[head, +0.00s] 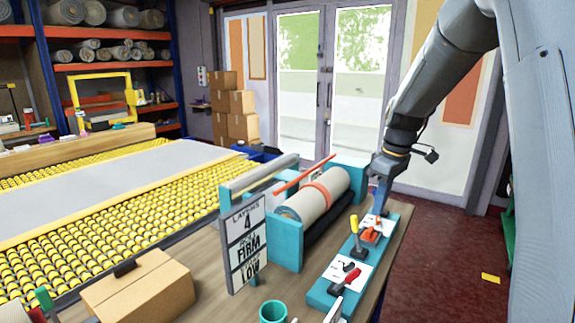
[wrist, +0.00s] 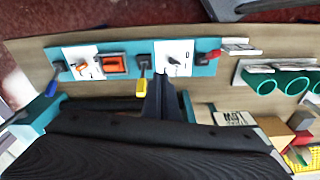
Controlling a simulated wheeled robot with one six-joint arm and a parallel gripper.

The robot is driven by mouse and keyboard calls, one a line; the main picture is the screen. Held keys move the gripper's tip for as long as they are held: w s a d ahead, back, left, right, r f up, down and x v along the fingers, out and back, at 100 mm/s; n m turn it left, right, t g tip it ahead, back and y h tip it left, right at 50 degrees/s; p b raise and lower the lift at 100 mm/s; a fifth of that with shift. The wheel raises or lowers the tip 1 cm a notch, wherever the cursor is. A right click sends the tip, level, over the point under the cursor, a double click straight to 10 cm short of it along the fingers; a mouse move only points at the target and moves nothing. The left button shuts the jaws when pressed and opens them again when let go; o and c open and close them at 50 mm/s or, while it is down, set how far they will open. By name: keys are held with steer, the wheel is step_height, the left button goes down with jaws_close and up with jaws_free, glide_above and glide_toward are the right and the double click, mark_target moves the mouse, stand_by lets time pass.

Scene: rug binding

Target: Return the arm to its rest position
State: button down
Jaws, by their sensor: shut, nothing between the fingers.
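My arm comes in from the upper right of the head view and bends downward. My gripper (head: 378,208) points down over the far end of a teal control board (head: 318,298). In the wrist view my gripper (wrist: 162,82) is a dark narrow shape with its fingers together and nothing between them. Its tip overlaps the edge of the teal board (wrist: 200,71) there, between a yellow-handled lever (wrist: 141,86) and a white plate with a black switch (wrist: 173,60). I cannot tell whether it touches the board.
A rolled rug (head: 318,196) lies in a teal cradle left of the board. A sign (head: 245,245) reading 4, FIRM, LOW stands before it. A cardboard box (head: 138,288) and a teal cup (head: 273,312) are at the front. Red floor (head: 455,240) is mostly clear on the right.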

steer(key=s+a+f+m, duration=0.2)
steer(key=s+a, duration=0.1)
steer(key=s, duration=0.5)
steer(key=s+a+f+m, duration=0.3)
steer(key=s, duration=0.5)
steer(key=s+a+f+m+h, duration=0.1)
steer(key=s+a+f+m, duration=0.2)
steer(key=s, duration=0.6)
steer(key=shift+f, duration=0.15)
